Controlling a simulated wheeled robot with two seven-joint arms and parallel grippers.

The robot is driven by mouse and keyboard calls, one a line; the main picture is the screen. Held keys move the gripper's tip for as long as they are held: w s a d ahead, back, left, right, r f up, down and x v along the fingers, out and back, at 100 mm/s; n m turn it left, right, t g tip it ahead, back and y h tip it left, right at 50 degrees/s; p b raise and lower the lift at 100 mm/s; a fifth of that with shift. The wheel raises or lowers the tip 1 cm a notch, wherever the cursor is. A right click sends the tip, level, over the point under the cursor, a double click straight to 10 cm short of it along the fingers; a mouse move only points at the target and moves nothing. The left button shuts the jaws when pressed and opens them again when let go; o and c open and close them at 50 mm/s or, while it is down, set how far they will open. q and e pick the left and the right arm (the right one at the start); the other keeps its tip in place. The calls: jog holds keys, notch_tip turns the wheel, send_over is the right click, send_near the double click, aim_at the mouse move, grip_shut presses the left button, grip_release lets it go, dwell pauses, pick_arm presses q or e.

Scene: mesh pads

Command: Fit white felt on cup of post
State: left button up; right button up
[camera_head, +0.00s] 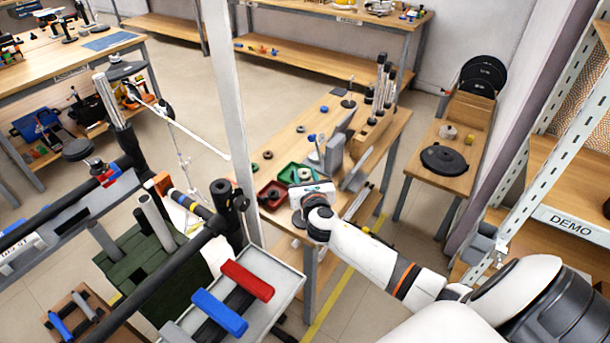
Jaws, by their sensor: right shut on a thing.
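My right gripper (312,188) is over the near end of the wooden workbench (325,122), its arm reaching in from the lower right. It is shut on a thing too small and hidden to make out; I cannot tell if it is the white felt. A pale ring (305,173) lies in a green tray (283,172) just beyond the gripper. A thin upright with a blue knob (311,138) stands behind the tray; I cannot tell if it is the post with the cup. My left gripper is not in view.
A red tray (263,201) with dark rings sits left of the gripper. Grey upright plates (334,152) and a wooden block with grey cylinders (371,132) stand on the right side of the bench. A pale upright pole (229,110) and a cart (272,312) are to the left.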

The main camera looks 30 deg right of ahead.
jog(key=shift+f+b, duration=0.4)
jog(key=shift+f, duration=0.35)
jog(key=shift+f+b, duration=2.55)
jog(key=shift+f, duration=1)
jog(key=o, duration=1)
jog(key=v, duration=1.2)
jog(key=shift+d, duration=0.1)
